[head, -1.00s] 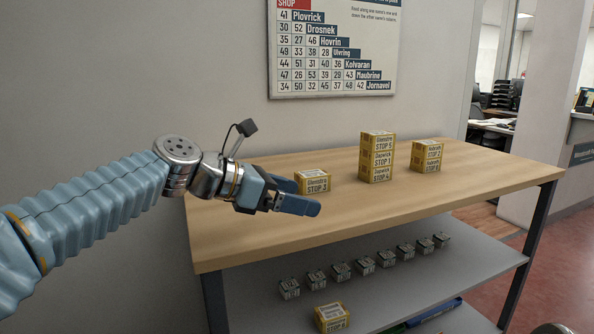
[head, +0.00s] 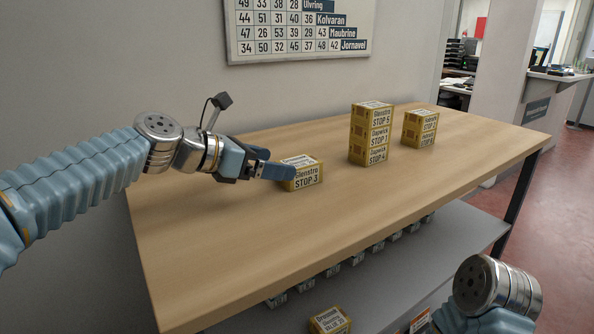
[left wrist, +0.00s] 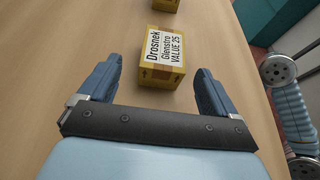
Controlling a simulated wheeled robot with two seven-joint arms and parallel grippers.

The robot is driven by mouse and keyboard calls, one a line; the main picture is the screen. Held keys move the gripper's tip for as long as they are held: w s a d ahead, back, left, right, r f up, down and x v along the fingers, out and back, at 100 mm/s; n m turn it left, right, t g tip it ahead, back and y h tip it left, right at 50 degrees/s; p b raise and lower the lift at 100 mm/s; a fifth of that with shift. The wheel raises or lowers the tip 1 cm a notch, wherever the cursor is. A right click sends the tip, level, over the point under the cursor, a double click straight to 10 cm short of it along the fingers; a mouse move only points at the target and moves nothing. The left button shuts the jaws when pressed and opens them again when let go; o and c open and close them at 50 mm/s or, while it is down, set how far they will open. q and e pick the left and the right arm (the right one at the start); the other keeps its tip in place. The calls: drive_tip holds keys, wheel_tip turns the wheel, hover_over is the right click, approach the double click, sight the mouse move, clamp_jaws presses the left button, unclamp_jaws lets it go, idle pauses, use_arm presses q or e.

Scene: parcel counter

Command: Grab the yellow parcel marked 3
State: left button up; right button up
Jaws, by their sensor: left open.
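The yellow parcel marked STOP 3 (head: 306,177) lies on the wooden counter top, left of the other parcels. In the left wrist view the parcel (left wrist: 164,58) shows its white label, reading Drosnek, Glenstro, VALUE 25. My left gripper (head: 276,164) is open and empty at the parcel's left side. Its near finger hides part of that side in the head view. In the left wrist view the parcel is ahead, partly between the fingertips; I see no contact. My right arm shows at the lower right of the head view, but its gripper does not.
A stack of yellow parcels (head: 371,135) stands further right, with a shorter stack (head: 419,128) beyond it. The counter top (head: 230,240) is clear in front. A lower shelf (head: 400,275) holds a yellow parcel (head: 330,320) and several small grey blocks.

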sight(299, 172)
use_arm(q)
drive_tip(key=x, duration=0.6)
drive_tip(key=shift+d+f, duration=0.15)
drive_tip(key=shift+d, duration=0.1)
drive_tip(key=c, duration=1.1)
